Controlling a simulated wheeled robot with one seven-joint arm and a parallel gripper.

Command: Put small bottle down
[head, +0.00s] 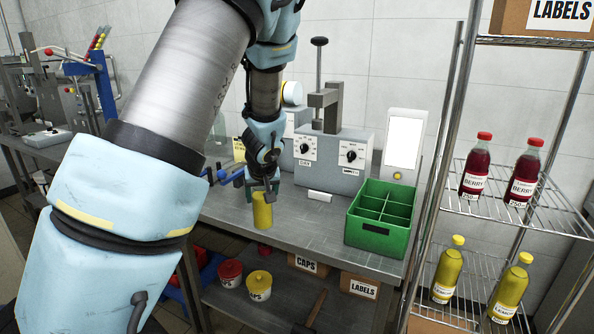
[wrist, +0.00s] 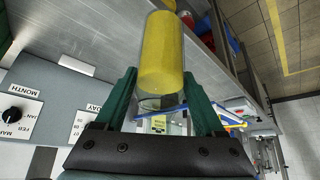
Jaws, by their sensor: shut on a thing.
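The small bottle (head: 262,212) is yellow and hangs upright below my gripper (head: 261,188) in the head view. My gripper is shut on its upper part, and the jaws hide its top. The bottle's lower end is at the front part of the grey metal bench (head: 225,207); I cannot tell whether it touches the surface.
A green divided crate (head: 378,240) stands to the right on the bench. Behind are a grey dial machine (head: 335,160) and a white panel (head: 404,138). A wire rack with red bottles (head: 477,165) and yellow bottles (head: 448,270) stands at right. Bare bench lies between bottle and crate.

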